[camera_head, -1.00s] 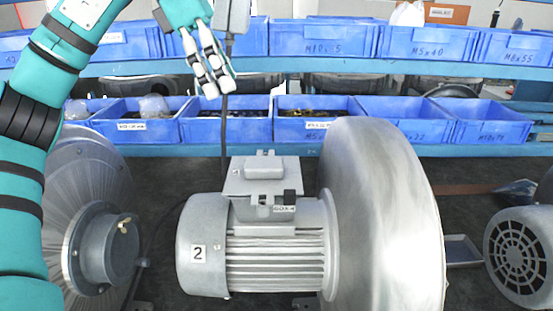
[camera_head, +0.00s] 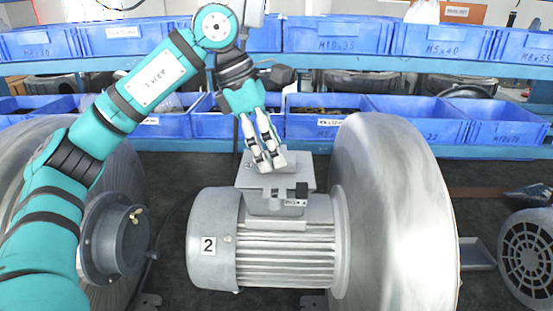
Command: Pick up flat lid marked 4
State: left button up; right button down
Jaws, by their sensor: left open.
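The grey motor (camera_head: 285,255) marked 2 lies in the middle of the bench, with a grey terminal box (camera_head: 268,205) on top. A small label on the box's front appears to end in 4, but is hard to read. A flat light-grey lid (camera_head: 303,172) with a raised block tops the box. My left gripper (camera_head: 267,165) points down at the raised block, its fingertips overlapping it in the picture. It is open and holds nothing; I cannot tell whether it touches the block. The fingers hide part of the lid. My right gripper is not in view.
A large silver blower housing (camera_head: 395,215) stands right of the motor, and another housing with a hub (camera_head: 115,238) is at left, behind my arm. Blue bins (camera_head: 415,115) fill the shelves behind.

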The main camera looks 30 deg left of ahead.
pick_arm(q)
jog(key=shift+x, duration=0.85)
jog(key=c, duration=1.4)
jog(key=shift+o, duration=0.2)
jog(key=shift+r, duration=0.1)
